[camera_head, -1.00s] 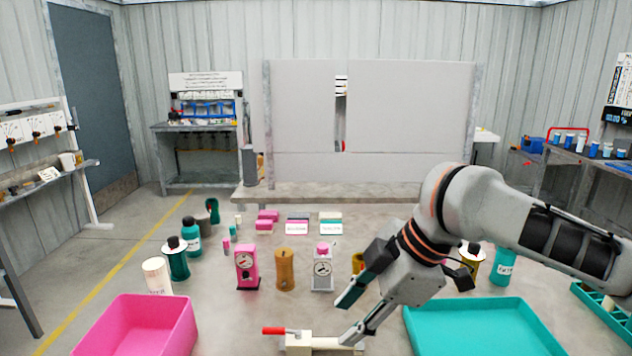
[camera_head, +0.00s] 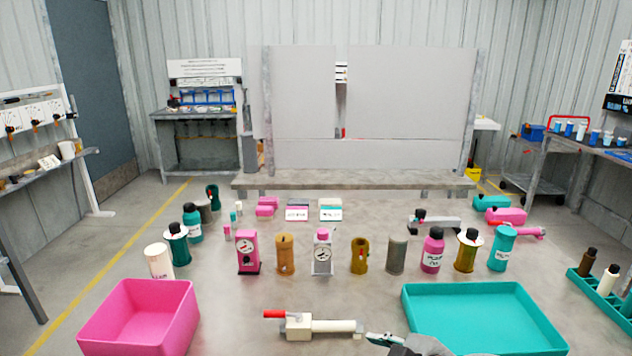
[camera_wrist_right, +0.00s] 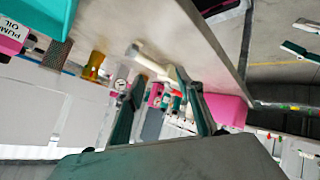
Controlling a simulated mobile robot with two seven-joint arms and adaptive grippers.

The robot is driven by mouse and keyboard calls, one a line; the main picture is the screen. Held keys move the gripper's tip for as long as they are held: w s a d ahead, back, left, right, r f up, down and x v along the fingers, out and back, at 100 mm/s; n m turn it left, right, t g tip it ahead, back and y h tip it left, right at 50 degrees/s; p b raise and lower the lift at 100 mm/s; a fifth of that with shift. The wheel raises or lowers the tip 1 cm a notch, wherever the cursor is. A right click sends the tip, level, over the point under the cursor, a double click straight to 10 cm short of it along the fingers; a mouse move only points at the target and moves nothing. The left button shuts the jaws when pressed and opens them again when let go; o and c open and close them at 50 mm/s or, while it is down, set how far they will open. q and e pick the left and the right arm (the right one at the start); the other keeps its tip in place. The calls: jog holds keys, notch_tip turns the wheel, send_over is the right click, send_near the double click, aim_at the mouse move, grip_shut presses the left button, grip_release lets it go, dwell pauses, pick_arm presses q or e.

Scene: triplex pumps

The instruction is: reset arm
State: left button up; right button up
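My right gripper (camera_head: 384,340) shows only in part at the bottom edge of the head view, just right of a cream tool with a red handle (camera_head: 312,326) lying on the table. In the right wrist view my right gripper (camera_wrist_right: 163,115) has its two dark green-grey fingers spread wide with nothing between the tips. The cream tool (camera_wrist_right: 152,64) shows there beyond the fingers, apart from them. Most of my right arm is out of the head view. My left gripper is in neither view.
A pink bin (camera_head: 140,318) stands at the front left and a teal tray (camera_head: 480,312) at the front right. A row of bottles and cylinders, including a pink gauge unit (camera_head: 248,252), crosses the table's middle. A teal rack (camera_head: 603,292) stands far right.

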jog(key=s+d+f+m+g+h, duration=0.1)
jog(key=s+d+f+m+h, duration=0.2)
jog(key=s+d, duration=0.45)
jog(key=s+d+f+m+h, duration=0.1)
jog(key=s+d+f+h, duration=0.25)
jog(key=d+f, duration=0.45)
jog(key=s+d+f+m+g+h, duration=0.1)
jog(key=s+d+f+h, duration=0.15)
jog(key=s+d, duration=0.55)
jog(key=w+a+f+m+t+y+b, duration=0.1)
jog(key=a+f+y, duration=0.2)
jog(key=a+f, duration=0.3)
jog(key=w+a+f+m+t+y+b, duration=0.1)
jog(key=w+a+f+m+t+y, duration=0.1)
jog(key=a+f, duration=0.5)
notch_tip(320, 180, down, 2)
jog(key=shift+a+f+t+y, duration=0.1)
jog(key=shift+a+t+y, duration=0.2)
jog(key=shift+y, duration=0.4)
jog(key=shift+w, duration=0.15)
